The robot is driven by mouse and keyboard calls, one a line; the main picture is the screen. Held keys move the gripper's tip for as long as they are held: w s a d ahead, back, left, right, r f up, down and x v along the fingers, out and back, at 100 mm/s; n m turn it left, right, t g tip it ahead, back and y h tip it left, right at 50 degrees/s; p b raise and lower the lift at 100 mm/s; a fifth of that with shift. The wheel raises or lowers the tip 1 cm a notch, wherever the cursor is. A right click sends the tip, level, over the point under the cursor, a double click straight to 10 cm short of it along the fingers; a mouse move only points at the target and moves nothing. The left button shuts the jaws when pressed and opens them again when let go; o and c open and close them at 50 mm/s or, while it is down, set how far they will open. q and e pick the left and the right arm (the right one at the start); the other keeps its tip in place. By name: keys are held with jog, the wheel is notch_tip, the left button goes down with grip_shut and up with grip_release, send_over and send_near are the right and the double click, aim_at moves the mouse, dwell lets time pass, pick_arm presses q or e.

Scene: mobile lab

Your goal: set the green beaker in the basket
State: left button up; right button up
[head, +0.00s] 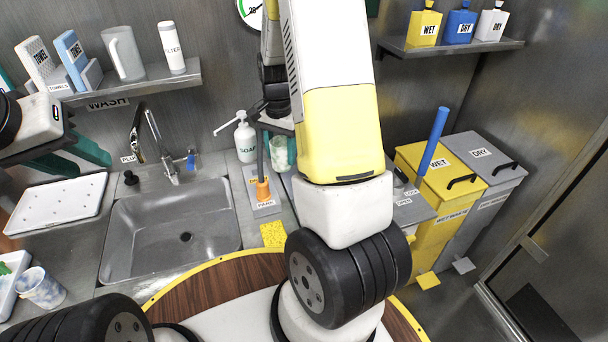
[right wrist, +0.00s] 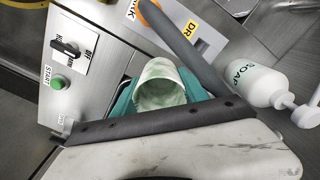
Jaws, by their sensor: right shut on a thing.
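The green beaker (right wrist: 162,86) is pale and cloudy, and its open mouth faces the camera in the right wrist view. It also shows low beside my right forearm in the head view (head: 282,153). My right gripper (right wrist: 165,92) has its teal fingers on both sides of the beaker and is shut on it. In the head view my arm hides most of this gripper. My left gripper (head: 72,160) is open and empty at the left, with its teal fingers apart above the counter by the sink. I cannot make out a basket in either view.
A soap bottle (head: 245,138) and a grey rod on an orange base (head: 263,190) stand close to the beaker. A control panel (right wrist: 85,70) with a knob and green button is beside it. The sink (head: 170,240), white draining tray (head: 58,205) and marbled cup (head: 40,288) are at left.

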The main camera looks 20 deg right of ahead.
jog(key=d+f+m, duration=0.2)
jog(key=d+m, duration=1.5)
jog(key=m, duration=0.6)
jog(key=shift+s+d+f+m, duration=0.1)
jog(key=shift+d+f+m, duration=0.45)
jog(key=shift+f, duration=3.4)
jog(key=shift+s+d+f+m, duration=0.1)
jog(key=shift+d+f+m, duration=0.4)
jog(key=shift+f, duration=3.4)
jog(key=shift+s+d+f+m, duration=0.1)
jog(key=shift+d+f+m, duration=0.45)
jog(key=shift+f, duration=3.4)
jog(key=shift+a+f, duration=0.1)
jog(key=shift+a, duration=0.15)
jog(key=o, duration=1.3)
jog(key=shift+o, duration=0.2)
